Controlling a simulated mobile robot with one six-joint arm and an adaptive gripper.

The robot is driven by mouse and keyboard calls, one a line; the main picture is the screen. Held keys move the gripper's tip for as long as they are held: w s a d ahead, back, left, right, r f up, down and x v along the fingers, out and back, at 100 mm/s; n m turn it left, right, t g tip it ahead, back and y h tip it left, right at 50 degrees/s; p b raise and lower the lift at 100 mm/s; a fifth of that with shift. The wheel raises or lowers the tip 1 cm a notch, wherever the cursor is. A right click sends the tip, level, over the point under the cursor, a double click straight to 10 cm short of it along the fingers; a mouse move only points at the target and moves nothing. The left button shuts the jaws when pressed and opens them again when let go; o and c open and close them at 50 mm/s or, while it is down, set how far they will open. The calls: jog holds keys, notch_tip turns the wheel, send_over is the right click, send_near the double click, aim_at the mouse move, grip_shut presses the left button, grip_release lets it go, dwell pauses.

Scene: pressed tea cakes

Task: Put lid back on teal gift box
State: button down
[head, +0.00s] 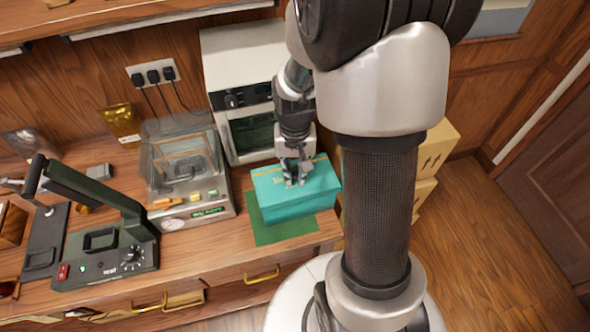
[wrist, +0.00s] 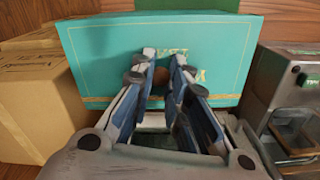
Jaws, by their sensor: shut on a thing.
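The teal gift box (head: 300,208) stands on a green mat near the front right of the counter. Its teal lid (head: 262,182), with gold lettering and edge lines, is over the top of the box. My gripper (head: 294,181) points down at the middle of the lid and is shut on it, at a small brown knob-like part (wrist: 162,74) between the fingers. The lid fills the upper middle of the wrist view (wrist: 100,50). I cannot tell whether the lid is fully seated or held slightly above the rim. The fingers hide part of the lettering.
A vacuum-type machine (head: 187,170) with a clear cover stands left of the box, and a white appliance (head: 245,90) stands behind. A black heat sealer (head: 108,245) is further left. Cardboard cartons (head: 436,150) are stacked at the right.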

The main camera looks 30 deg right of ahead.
jog(key=shift+f, duration=0.25)
dwell(0.3)
dwell(0.4)
jog(key=c, duration=1.5)
grip_release()
jog(key=o, duration=0.3)
jog(key=shift+r, duration=0.1)
jog(key=shift+r+p, duration=2.75)
jog(key=shift+r, duration=0.7)
